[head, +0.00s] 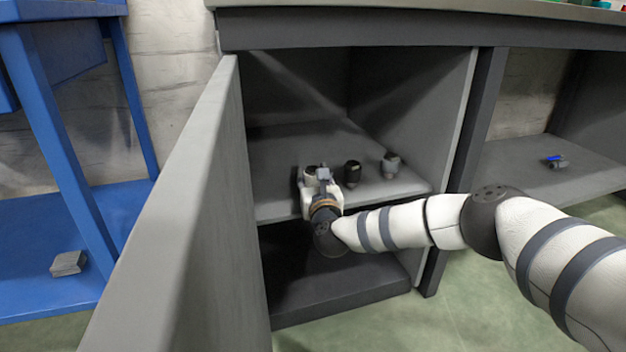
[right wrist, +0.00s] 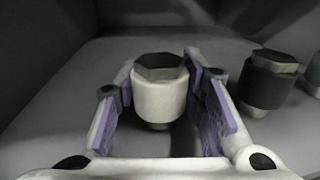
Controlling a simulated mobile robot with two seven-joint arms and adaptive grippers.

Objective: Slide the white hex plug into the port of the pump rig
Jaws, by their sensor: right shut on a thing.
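The white hex plug (right wrist: 160,98) stands upright in the right wrist view, a white cylinder with a dark hexagonal head and a narrower stub below. My right gripper (right wrist: 168,100) is shut on it, with one purple-padded finger on each side. In the head view my right gripper (head: 320,182) reaches into the open cabinet at the shelf, and the hand hides much of the plug there. I cannot make out the pump rig or its port in these views. My left gripper is not in view.
A black hex plug (head: 352,173) and a grey one (head: 391,165) stand to the right on the shelf (head: 275,207). The open cabinet door (head: 185,215) is on the left. A blue-handled valve (head: 557,161) lies in the right bay. A grey block (head: 68,263) lies on the blue rack.

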